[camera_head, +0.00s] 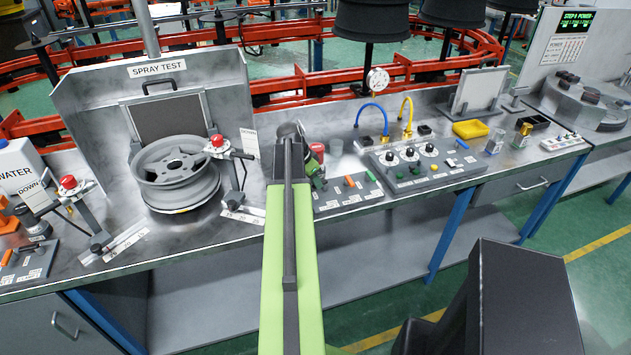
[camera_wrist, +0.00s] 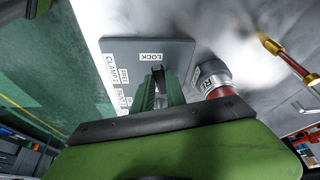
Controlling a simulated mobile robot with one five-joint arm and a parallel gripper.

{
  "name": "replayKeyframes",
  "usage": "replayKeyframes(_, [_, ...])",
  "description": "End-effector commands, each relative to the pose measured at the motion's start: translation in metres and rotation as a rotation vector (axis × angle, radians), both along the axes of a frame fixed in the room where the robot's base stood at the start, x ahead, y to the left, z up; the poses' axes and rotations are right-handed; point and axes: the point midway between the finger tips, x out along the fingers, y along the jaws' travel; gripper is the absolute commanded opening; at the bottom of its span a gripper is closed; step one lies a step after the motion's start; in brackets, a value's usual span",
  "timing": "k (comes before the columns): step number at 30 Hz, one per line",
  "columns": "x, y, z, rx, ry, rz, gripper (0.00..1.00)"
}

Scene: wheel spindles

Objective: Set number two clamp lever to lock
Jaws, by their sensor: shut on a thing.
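The number two clamp plate (camera_wrist: 120,50) is a grey panel in the wrist view, with labels reading LOCK, CLAMP 2 and FREE that appear upside down or sideways. The dark clamp lever (camera_wrist: 158,73) shows just at the tips of my green gripper (camera_wrist: 160,86), close below the LOCK label. My gripper is shut on the lever; the fingers hide most of it. In the head view my green arm covers most of the gripper, and I cannot make out the lever there.
A control panel (camera_head: 422,165) with knobs lies to the right.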

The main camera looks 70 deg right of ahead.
Motion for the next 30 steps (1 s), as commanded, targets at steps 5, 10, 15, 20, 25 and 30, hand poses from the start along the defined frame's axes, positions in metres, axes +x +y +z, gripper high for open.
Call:
replayKeyframes(5, [0.004,-0.004,0.000,0.001,0.000,-0.072,0.00])
replayKeyframes(10, [0.009,-0.010,0.000,0.002,0.001,-0.242,0.00])
replayKeyframes(15, [0.008,-0.010,0.000,0.001,0.000,-0.297,0.00])
replayKeyframes(20, [0.008,-0.009,0.000,0.000,0.000,-0.296,0.00])
replayKeyframes(25, [0.008,-0.009,0.000,0.000,0.000,-0.295,0.34])
replayKeyframes(30, [0.008,-0.009,0.000,0.000,0.000,-0.295,0.38])
